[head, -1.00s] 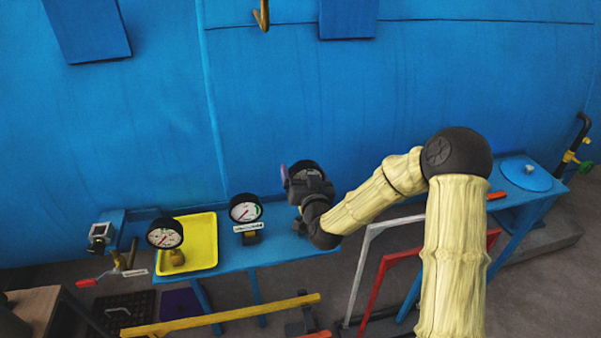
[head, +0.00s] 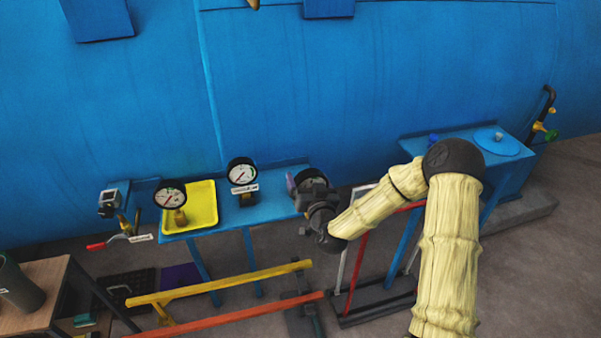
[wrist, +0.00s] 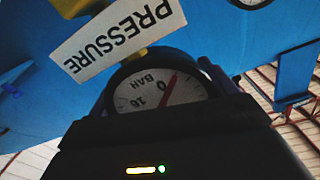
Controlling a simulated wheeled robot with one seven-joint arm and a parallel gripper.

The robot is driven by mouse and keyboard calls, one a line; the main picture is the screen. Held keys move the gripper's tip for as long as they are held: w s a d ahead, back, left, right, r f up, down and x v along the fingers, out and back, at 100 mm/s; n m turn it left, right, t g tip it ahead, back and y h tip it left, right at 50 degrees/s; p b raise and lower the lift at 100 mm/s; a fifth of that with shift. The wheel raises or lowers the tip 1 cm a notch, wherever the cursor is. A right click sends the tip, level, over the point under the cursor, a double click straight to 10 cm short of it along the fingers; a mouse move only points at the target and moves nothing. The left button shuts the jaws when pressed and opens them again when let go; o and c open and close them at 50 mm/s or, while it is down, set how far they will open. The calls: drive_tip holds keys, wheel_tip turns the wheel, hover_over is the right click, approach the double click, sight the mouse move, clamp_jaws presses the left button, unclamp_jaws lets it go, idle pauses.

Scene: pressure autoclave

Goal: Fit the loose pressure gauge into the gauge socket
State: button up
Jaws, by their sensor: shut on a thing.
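My gripper (head: 312,192) is shut on a round black-rimmed pressure gauge (wrist: 158,94) near the right end of the blue shelf (head: 272,184). In the wrist view the gauge has a white dial marked BAR and a red needle. A white PRESSURE label (wrist: 118,40) and a yellow fitting (wrist: 132,53) lie close against the gauge there. I cannot tell whether its stem sits in a socket. Another gauge (head: 242,171) stands on the shelf with a white tag. A third gauge (head: 170,194) with a brass base stands at the yellow tray (head: 207,190).
The large blue vessel (head: 300,90) rises behind the shelf. A red-handled valve (head: 97,246) is at the shelf's left. Yellow (head: 220,283) and orange (head: 230,318) rails cross the front. A blue stand with a round lid (head: 497,142) is at the right.

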drive_tip(key=s+d+f+m+h, duration=0.1)
drive_tip(key=s+d+f+h, duration=0.1)
drive_tip(key=s+d+f, duration=0.3)
drive_tip(key=s+d+f+m+h, duration=0.2)
drive_tip(key=s+d+f, duration=0.3)
drive_tip(key=d+f, duration=0.3)
wheel_tip(320, 180, down, 4)
drive_tip(key=shift+s+d+f+t+h, duration=0.15)
drive_tip(key=shift+s+d+t+h, duration=0.15)
drive_tip(key=shift+d, duration=0.1)
